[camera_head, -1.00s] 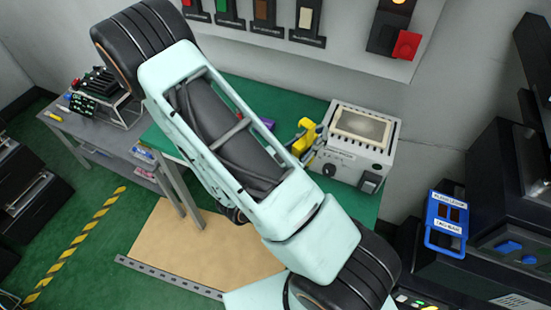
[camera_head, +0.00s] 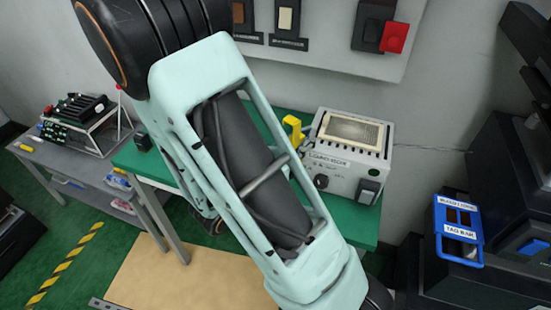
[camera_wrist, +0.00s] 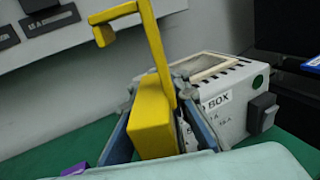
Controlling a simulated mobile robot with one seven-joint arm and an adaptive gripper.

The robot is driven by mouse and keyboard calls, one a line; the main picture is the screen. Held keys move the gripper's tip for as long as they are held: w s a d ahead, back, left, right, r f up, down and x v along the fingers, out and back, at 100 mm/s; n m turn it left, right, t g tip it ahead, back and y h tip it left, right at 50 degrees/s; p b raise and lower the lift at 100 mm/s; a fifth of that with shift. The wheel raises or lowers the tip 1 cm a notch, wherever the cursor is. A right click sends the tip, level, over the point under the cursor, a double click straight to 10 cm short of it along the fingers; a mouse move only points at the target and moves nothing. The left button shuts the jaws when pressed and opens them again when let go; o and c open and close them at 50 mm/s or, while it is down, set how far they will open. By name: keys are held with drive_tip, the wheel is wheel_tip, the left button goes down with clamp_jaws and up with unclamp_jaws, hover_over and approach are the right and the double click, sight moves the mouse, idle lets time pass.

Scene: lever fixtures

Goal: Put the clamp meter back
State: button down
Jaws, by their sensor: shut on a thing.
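The yellow clamp meter (camera_wrist: 152,117) is between the two fingers of my gripper (camera_wrist: 160,98) in the wrist view. My gripper is shut on its blocky body, and its hooked yellow upper part rises above the fingers. The meter is clear of the grey box behind it in the picture, but I cannot tell the gap. In the head view only a yellow piece of the clamp meter (camera_head: 293,127) shows beside the box. My arm hides the rest of it and my gripper there.
A grey load box (camera_head: 350,165) with a black switch stands on the green bench (camera_head: 372,222); it also shows in the wrist view (camera_wrist: 228,115). A purple thing (camera_wrist: 75,170) lies at the lower left there. Blue-framed tags (camera_head: 458,232) are at right. A wall panel (camera_head: 330,55) is above.

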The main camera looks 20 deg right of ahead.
drive_tip(key=shift+w+f+b, duration=0.35)
drive_tip(key=shift+f+b, duration=0.1)
drive_tip(key=shift+b, duration=1.85)
drive_tip(key=shift+w+a+f+b, duration=0.15)
drive_tip(key=shift+w+a+f, duration=0.4)
drive_tip(key=shift+w+f, duration=1.1)
drive_tip(key=shift+w+a+f+b, duration=0.15)
drive_tip(key=shift+w+a+f, duration=0.35)
drive_tip(key=shift+w+f, duration=1.1)
drive_tip(key=shift+w+a+f+b, duration=0.15)
drive_tip(key=shift+w+a+f, duration=0.4)
drive_tip(key=shift+w+f, duration=1.1)
drive_tip(key=shift+s+f, duration=0.4)
drive_tip(key=shift+f, duration=0.15)
drive_tip(key=c, duration=1.8)
unclamp_jaws()
drive_tip(key=shift+c, duration=0.2)
